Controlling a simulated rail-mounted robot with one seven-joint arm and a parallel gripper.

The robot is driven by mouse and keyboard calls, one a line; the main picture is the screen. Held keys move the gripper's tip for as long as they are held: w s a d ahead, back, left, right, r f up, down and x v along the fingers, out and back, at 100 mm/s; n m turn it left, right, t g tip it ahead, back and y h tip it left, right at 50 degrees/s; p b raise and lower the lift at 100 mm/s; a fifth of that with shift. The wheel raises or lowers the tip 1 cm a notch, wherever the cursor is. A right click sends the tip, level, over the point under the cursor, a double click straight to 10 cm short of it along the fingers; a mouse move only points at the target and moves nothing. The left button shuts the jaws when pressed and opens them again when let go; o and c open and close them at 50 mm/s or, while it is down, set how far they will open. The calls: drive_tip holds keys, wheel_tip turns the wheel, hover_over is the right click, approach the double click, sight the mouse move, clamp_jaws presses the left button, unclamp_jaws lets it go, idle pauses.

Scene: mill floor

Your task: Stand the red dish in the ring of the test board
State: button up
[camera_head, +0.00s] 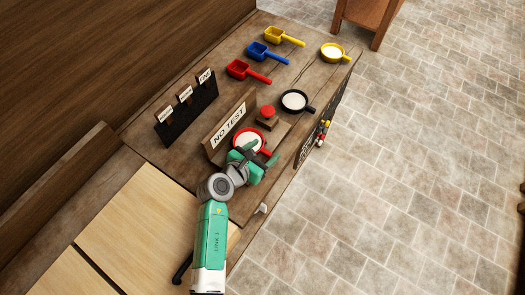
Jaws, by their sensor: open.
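The red dish (240,135), with white content, lies in front of the NO TEST sign (229,125). It appears to be on the wooden test board (283,129), and looks level. My green gripper (262,150) is open at the dish's lower right side, where the dish's handle partly shows. It overlaps the dish's near rim in this view, and I cannot tell whether it touches. The ring of the board cannot be made out; the dish and gripper cover that area.
A red button (267,111) on a block stands behind the dish. A black dish (294,101) and a yellow dish (332,52) lie farther back. Red (240,69), blue (262,50) and yellow (278,35) scoops lie behind. A black card rack (187,119) stands left.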

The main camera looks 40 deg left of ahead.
drive_tip(key=p+v, duration=0.2)
drive_tip(key=v, duration=0.6)
drive_tip(key=shift+w, duration=0.1)
